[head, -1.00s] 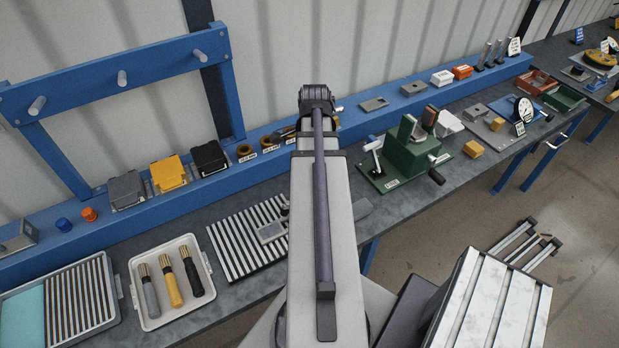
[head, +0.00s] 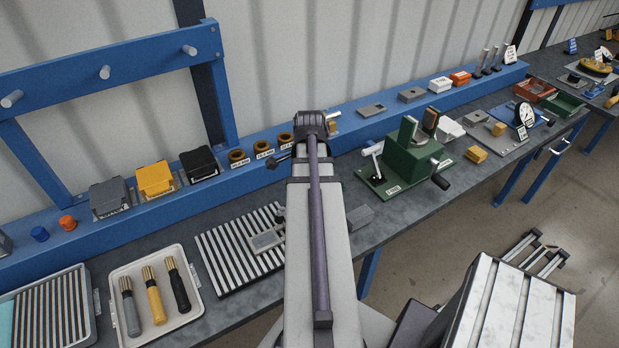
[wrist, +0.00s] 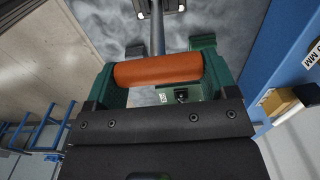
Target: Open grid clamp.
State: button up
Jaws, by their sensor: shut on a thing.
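The striped grid plate (head: 225,250) lies on the bench left of my arm. A small grey clamp (head: 266,240) sits at its right edge, partly hidden by my arm. In the wrist view, my gripper (wrist: 165,60) has its green fingers on both sides of an orange-brown cylindrical handle (wrist: 158,69), shut on it. A metal rod (wrist: 157,28) runs from the handle toward dark and silver hardware at the top edge. This looks like the clamp's lever, but its join is cut off. In the head view, my arm hides the fingers and handle.
A green vise (head: 408,165) stands right of my arm, near a grey block (head: 361,217). The blue shelf (head: 345,132) with labelled rings runs behind. Bare bench lies between the block and the vise.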

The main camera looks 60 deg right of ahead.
jog(key=c, duration=0.6)
jog(key=shift+s+d+f, duration=0.15)
jog(key=shift+d, duration=0.15)
jog(key=s+d+f+b, duration=0.1)
jog(key=d+f+b, duration=0.1)
jog(key=s+d+f+b, duration=0.1)
jog(key=d+f+b, duration=0.1)
jog(key=s+d+f+b, duration=0.1)
jog(key=d+f+b, duration=0.1)
jog(key=shift+s+d, duration=0.1)
jog(key=shift+d, duration=0.1)
dwell(0.5)
jog(key=shift+f, duration=0.1)
dwell(0.4)
jog(key=o, duration=1.2)
jog(key=shift+d, duration=0.15)
